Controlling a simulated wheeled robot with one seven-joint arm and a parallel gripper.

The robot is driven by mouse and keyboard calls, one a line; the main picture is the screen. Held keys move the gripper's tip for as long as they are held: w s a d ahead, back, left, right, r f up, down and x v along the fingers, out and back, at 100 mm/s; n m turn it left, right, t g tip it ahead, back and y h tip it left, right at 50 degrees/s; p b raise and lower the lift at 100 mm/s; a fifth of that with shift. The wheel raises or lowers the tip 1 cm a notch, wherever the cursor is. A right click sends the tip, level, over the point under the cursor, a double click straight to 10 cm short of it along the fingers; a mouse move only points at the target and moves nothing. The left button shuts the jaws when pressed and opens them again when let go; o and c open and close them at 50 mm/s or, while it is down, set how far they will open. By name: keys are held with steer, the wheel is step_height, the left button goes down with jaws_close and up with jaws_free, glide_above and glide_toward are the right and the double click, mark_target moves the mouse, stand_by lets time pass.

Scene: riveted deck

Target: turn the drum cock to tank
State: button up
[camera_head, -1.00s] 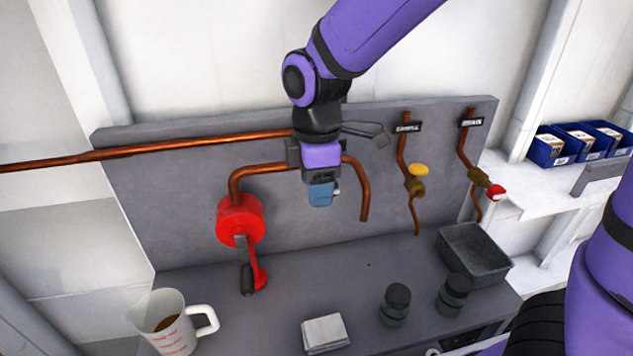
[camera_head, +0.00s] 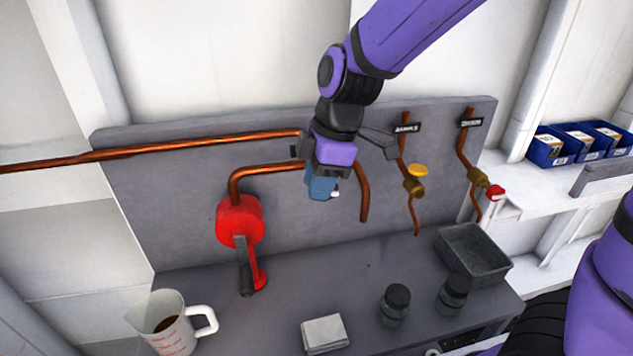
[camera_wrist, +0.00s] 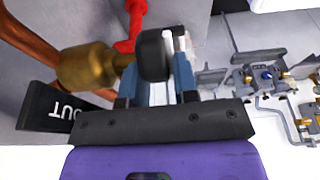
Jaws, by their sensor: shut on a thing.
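My gripper (camera_head: 322,187) is at the copper pipework on the grey back panel, its body tilted with the blue fingertips toward lower left. In the wrist view, the blue fingers (camera_wrist: 158,88) are shut on a black handle (camera_wrist: 152,55) beside the brass cock body (camera_wrist: 88,68). In the head view my gripper hides this cock, so I cannot read its setting.
A red drum-shaped pump (camera_head: 240,220) with a crank is at left. Yellow-handled (camera_head: 417,170) and red-handled (camera_head: 495,192) valves are at right. The bench holds a measuring jug (camera_head: 170,325), folded cloth (camera_head: 325,333), two dark jars (camera_head: 395,303) and a grey tray (camera_head: 475,255).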

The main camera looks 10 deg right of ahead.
steer(key=y, duration=0.3)
steer(key=d+y, duration=0.1)
steer(key=y, duration=0.2)
steer(key=shift+w+d+r+y, duration=0.1)
steer(key=shift+d+r+y, duration=0.1)
steer(key=shift+y, duration=0.1)
steer(key=y, duration=0.5)
steer(key=shift+d+f, duration=0.1)
steer(key=shift+d, duration=0.3)
steer(key=shift+y, duration=0.3)
steer(key=o, duration=0.9)
steer(key=v, duration=1)
steer(key=shift+d, duration=0.4)
